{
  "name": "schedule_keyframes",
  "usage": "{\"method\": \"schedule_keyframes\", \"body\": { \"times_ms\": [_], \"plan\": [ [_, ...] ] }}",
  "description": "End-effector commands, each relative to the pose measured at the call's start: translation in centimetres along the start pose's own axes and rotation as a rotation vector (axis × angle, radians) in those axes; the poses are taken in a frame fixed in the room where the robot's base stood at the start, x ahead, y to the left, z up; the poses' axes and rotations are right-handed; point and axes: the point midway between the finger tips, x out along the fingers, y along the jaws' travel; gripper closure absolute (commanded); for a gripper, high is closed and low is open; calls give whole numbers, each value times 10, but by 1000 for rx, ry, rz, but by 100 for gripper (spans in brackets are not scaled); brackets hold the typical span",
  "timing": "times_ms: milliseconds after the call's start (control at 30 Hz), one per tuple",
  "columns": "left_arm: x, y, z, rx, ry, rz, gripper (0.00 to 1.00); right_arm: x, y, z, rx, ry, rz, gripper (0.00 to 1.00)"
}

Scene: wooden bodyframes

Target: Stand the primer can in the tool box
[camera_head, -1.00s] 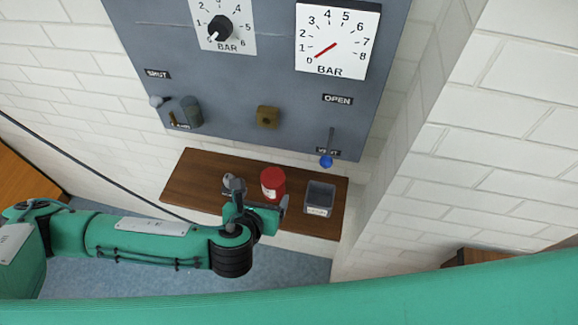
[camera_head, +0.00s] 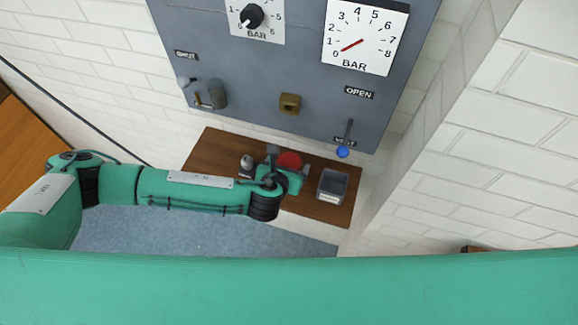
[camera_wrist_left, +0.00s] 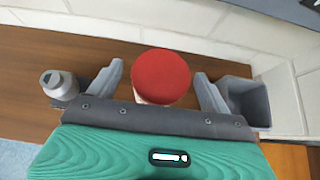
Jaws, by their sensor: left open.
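The primer can, taken to be the round can with a red lid (camera_head: 289,159), stands on the brown wooden shelf. In the head view my left gripper (camera_head: 285,170) covers part of it. In the wrist view its red lid (camera_wrist_left: 161,76) shows between the open fingers of my left gripper (camera_wrist_left: 157,88), with a gap on each side. The can's lower body is mostly hidden. The tool box, a grey open-topped box (camera_head: 332,186), stands to the right of the can and looks empty; it also shows in the wrist view (camera_wrist_left: 246,100). My right gripper is out of view.
A small grey capped object (camera_head: 247,164) stands on the shelf (camera_head: 214,155) left of the can, close to the left finger in the wrist view (camera_wrist_left: 60,87). A grey panel (camera_head: 300,60) with gauge, knobs and a blue-tipped lever (camera_head: 343,151) rises behind. A white brick wall is at right.

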Motion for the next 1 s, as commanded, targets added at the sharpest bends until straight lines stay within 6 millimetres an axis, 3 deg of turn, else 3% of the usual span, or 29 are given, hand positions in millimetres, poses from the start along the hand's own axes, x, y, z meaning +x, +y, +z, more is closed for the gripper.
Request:
{"method": "schedule_keyframes", "body": {
  "times_ms": [233,567,833,900,1000],
  "plan": [
    [26,0,1,1,0,0,18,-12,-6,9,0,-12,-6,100],
    [31,0,0,0,0,0,18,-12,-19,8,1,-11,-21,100],
    [31,0,0,0,0,0,71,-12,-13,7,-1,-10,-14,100],
    [31,0,1,0,-1,0,80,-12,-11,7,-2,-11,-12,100],
    [31,0,1,0,-1,0,80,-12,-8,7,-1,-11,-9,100]
  ]
}}
